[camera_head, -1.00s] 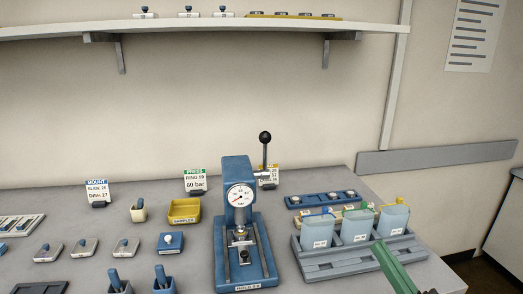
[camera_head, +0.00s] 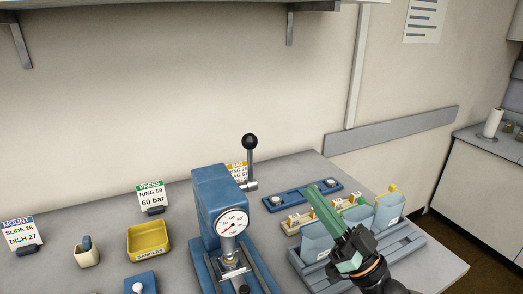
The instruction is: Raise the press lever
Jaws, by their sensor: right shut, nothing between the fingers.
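The blue press (camera_head: 213,206) stands on the grey table, with a round white gauge (camera_head: 232,222) on its front. Its press lever (camera_head: 250,160) rises nearly upright from the right side of the press head and ends in a black ball knob (camera_head: 249,141). My right gripper (camera_head: 316,193) has green fingers, shut and empty. It is to the right of the lever and lower in the picture, apart from it, in front of the blue rack and the bags. My left gripper is not in view.
A blue tray (camera_head: 290,196) with round pieces lies behind my right gripper. Translucent blue bags (camera_head: 390,209) stand in a grey-blue rack (camera_head: 412,252) at right. A yellow samples bin (camera_head: 148,240) and a green-topped press card (camera_head: 152,197) are left of the press. A shelf (camera_head: 120,7) is above.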

